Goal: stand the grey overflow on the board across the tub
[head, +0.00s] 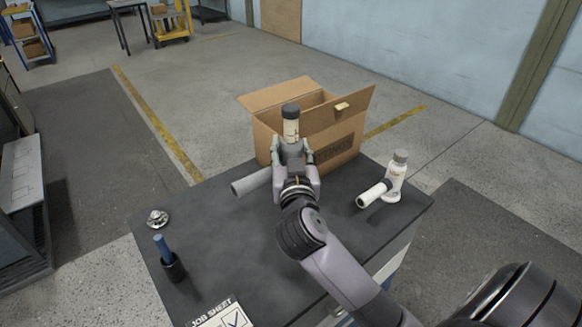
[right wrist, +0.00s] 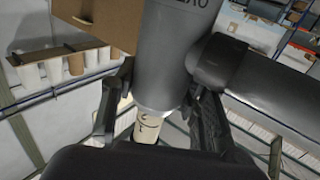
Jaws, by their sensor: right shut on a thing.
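My right gripper (head: 296,165) is shut around a grey overflow in front of the cardboard box. The overflow's cream upper part (head: 291,130) and dark cap stick up above the fingers. A grey side pipe (head: 252,181) slants out to the left, apparently its branch. In the right wrist view its grey body (right wrist: 165,60) is between the fingers, with a cream end (right wrist: 148,130) below and a branch (right wrist: 265,75) to the right. Whether it touches the table is hidden. My left gripper is out of view. I make out no tub or board across one.
On the dark table (head: 230,245) stands a white fitting (head: 396,178) with a side pipe, at the right. An open cardboard box (head: 330,135) is at the back. A metal drain part (head: 158,218), a blue-handled tool (head: 164,250) in a cup and a job sheet (head: 220,314) are left and front.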

